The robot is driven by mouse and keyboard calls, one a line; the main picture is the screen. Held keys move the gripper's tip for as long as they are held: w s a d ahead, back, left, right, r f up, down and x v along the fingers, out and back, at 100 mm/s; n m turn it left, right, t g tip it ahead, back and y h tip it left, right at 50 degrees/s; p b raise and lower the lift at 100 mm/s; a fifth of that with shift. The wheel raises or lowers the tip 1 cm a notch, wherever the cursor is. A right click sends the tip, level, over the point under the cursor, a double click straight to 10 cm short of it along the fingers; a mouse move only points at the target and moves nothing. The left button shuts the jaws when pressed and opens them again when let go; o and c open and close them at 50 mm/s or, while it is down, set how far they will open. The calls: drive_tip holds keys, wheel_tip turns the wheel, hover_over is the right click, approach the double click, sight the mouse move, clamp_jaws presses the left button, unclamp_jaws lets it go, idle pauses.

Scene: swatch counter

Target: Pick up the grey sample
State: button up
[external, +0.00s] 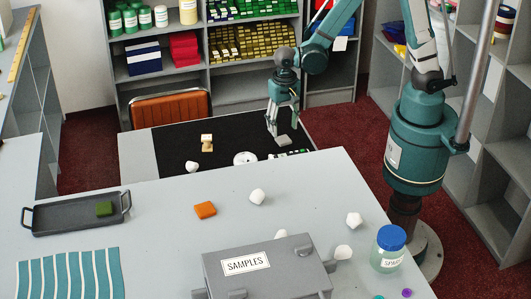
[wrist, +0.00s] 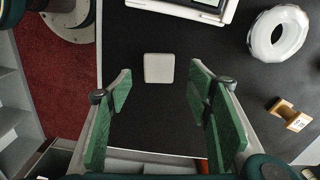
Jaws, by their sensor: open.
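The grey sample (external: 284,141) is a small flat square with rounded corners lying on the black mat (external: 185,150) near its right side. In the wrist view the sample (wrist: 158,68) looks pale and lies flat, just beyond the fingertips and roughly centred between them. My gripper (external: 283,120) points down just above and behind the sample. In the wrist view its green-padded fingers (wrist: 160,88) are wide apart, with nothing between them. The fingers do not appear to touch the sample.
A white ring (wrist: 278,32) and a wooden stamp (wrist: 290,114) are on the mat. A white-framed object (wrist: 185,10) lies close beyond the sample. On the grey counter are an orange sample (external: 205,209), a green sample (external: 104,208) in a dark tray (external: 75,222), white lumps and a SAMPLES box (external: 265,272).

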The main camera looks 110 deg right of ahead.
sight(284, 139)
drive_tip(key=shift+f, duration=0.15)
drive_tip(key=shift+s+f+b, duration=0.1)
drive_tip(key=shift+f+b, duration=0.55)
drive_tip(key=shift+f, duration=1.85)
drive_tip(key=c, duration=0.8)
